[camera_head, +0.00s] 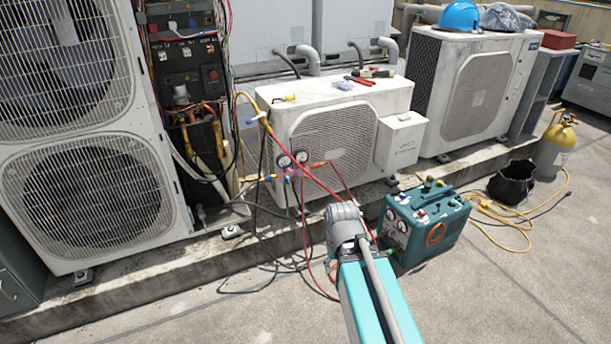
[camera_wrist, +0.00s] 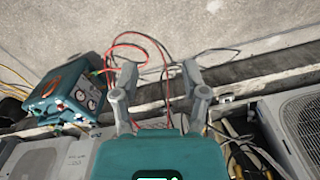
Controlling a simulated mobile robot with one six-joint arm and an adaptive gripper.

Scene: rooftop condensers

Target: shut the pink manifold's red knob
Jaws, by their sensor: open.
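The manifold (camera_head: 291,171) hangs in front of the small white condenser in the head view, with two round gauges on top. Its body looks pinkish but is small. A red-orange knob (camera_head: 319,164) sticks out at its right side, and a blue knob (camera_head: 269,178) at its left. The picture is too small to tell how far the red knob is turned. My gripper (camera_wrist: 160,76) is open and empty in the wrist view, fingers spread over the ground and a red hose. I cannot make out the manifold in the wrist view. The gripper's fingers do not show in the head view.
The small white condenser (camera_head: 318,104) stands behind the manifold on a concrete ledge. Red, yellow and black hoses hang around the manifold. A teal machine (camera_head: 424,222) stands on the ground to the right. An opened electrical panel (camera_head: 185,70) is at left.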

